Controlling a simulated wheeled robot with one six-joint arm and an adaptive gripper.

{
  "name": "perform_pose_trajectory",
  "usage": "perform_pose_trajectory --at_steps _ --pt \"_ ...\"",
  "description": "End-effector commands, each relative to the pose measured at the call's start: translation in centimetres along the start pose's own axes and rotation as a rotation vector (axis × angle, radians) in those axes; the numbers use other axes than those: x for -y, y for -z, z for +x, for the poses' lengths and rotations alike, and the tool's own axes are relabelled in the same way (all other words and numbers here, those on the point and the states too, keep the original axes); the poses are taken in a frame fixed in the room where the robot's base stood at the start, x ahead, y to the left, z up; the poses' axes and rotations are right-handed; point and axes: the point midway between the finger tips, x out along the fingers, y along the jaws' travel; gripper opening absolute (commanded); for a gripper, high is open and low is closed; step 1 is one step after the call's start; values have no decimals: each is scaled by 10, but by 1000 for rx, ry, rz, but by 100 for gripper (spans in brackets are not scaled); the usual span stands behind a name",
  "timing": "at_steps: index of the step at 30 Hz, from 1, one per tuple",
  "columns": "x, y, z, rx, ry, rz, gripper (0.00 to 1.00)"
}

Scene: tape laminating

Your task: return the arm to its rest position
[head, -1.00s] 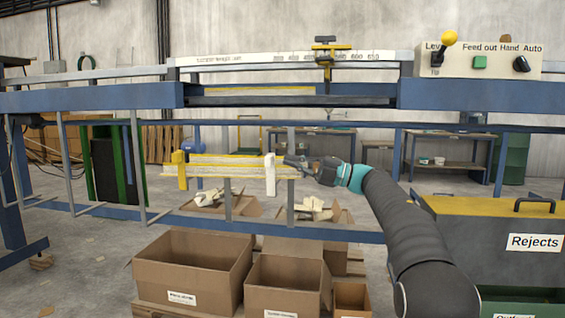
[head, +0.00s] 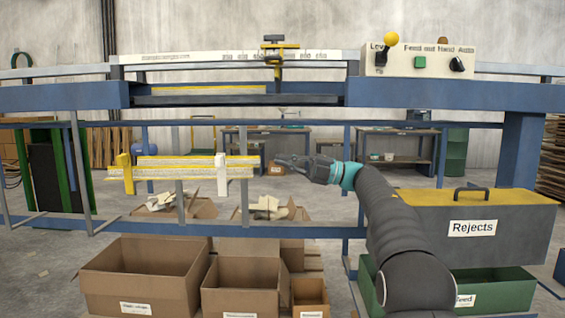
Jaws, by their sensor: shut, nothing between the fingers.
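My gripper (head: 284,162) is shut and empty. It points left, in front of the machine's lower frame, with its teal wrist band (head: 350,176) behind it. My dark arm (head: 390,225) reaches up from the bottom right. A white upright block (head: 221,174) stands a little left of the fingertips, with a visible gap between them.
Open cardboard boxes (head: 145,288) stand on the floor below. A grey Rejects bin (head: 500,250) with a yellow top and a green bin (head: 505,290) are at right. The blue machine beam (head: 440,97) crosses above, with a control panel (head: 415,60) holding a yellow-knobbed lever.

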Motion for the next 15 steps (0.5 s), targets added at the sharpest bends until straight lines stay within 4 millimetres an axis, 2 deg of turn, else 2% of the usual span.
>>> perform_pose_trajectory --at_steps 2,5,10,15 --pt "-2 0 1 6 -4 0 0" --pt "-16 -1 4 51 -31 1 0" --pt "-67 -5 9 257 -154 29 0" --pt "-114 -5 -5 526 -302 106 0"
